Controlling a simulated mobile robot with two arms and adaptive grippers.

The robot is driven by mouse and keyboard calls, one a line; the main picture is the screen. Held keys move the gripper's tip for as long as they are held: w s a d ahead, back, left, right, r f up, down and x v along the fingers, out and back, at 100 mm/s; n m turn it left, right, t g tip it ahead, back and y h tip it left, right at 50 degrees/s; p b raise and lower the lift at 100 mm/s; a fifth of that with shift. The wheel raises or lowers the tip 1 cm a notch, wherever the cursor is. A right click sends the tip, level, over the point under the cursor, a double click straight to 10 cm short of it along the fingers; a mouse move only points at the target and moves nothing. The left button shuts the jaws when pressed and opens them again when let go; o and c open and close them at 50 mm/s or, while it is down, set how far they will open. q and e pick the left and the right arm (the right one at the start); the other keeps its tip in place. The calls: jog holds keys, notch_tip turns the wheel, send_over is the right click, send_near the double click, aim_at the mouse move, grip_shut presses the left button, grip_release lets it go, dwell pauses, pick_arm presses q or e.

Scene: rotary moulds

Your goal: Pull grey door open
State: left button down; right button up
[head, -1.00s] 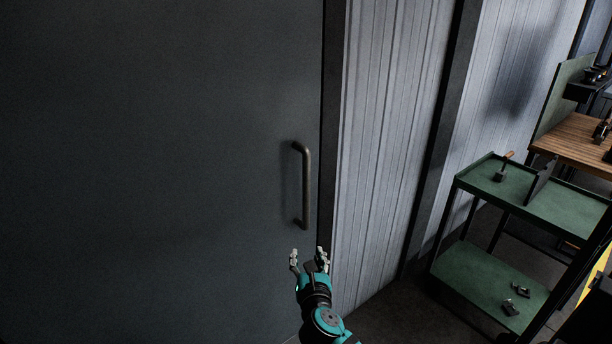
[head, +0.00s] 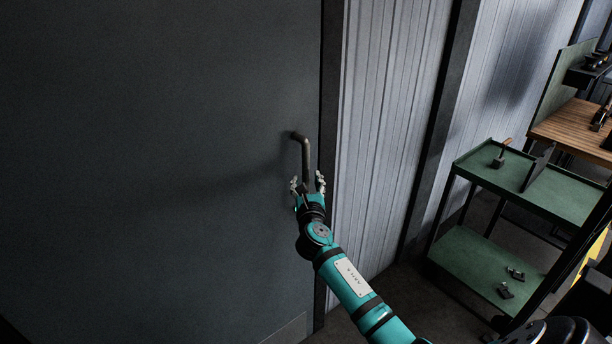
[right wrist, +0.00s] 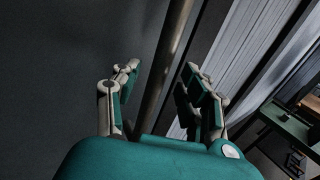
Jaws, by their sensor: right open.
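The grey door (head: 160,150) fills the left half of the head view and looks shut against its dark frame. Its vertical bar handle (head: 305,152) is near the door's right edge; my gripper hides its lower part. My right gripper (head: 308,183) is open at the lower part of the handle. In the right wrist view, the handle (right wrist: 165,70) runs between the two open fingers (right wrist: 158,85), with gaps on both sides. The fingers are not closed on it. My left gripper is not in view.
A corrugated light wall (head: 390,130) stands right of the door frame. A green two-shelf cart (head: 545,190) with several tools stands at the right, before a wooden workbench (head: 570,125). Dark floor shows between the cart and the wall.

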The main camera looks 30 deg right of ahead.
aim_at(306, 179)
jog(key=shift+x, duration=1.6)
jog(key=shift+a, duration=0.1)
grip_shut()
jog(key=shift+f, duration=0.1)
